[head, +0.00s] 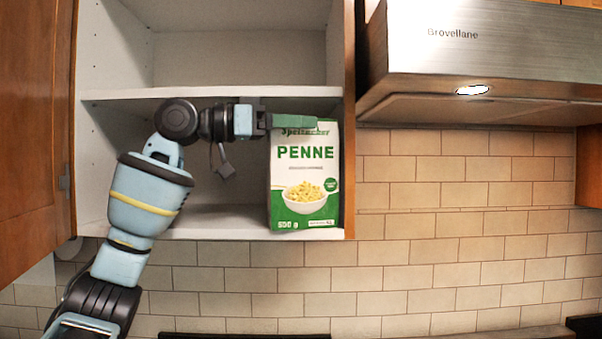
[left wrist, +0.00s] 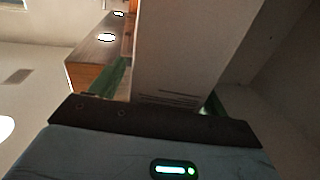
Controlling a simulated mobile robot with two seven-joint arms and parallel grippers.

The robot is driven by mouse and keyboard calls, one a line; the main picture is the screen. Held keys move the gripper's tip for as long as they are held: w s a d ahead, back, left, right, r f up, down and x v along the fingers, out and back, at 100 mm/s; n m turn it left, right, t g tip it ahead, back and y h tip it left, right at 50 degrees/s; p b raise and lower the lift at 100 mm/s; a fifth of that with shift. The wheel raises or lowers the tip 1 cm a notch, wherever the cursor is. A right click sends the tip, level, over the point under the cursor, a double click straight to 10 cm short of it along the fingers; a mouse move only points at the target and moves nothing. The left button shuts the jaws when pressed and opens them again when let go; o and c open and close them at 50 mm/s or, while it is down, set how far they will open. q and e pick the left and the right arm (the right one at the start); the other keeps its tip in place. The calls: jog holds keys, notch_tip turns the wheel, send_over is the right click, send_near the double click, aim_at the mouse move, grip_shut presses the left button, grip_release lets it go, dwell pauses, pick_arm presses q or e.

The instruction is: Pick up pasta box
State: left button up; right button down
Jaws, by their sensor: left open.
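The pasta box (head: 304,175), white and green with "PENNE" and a bowl of pasta on its front, stands upright on the lower cabinet shelf at the right side wall. My left gripper (head: 296,121) reaches in from the left at the box's upper part. One green finger crosses the front of the box near its top and covers part of the brand name. In the left wrist view the box (left wrist: 185,50) rises between the two green fingers, which are open around it. Whether they touch it I cannot tell. My right gripper is not in view.
The cabinet shelf (head: 190,222) is bare left of the box. Another shelf (head: 210,93) runs just above my gripper. An open wooden door (head: 35,130) is at the left, and a steel range hood (head: 480,45) stands out at the right.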

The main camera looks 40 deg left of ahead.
pick_arm(q)
grip_shut()
dwell(0.4)
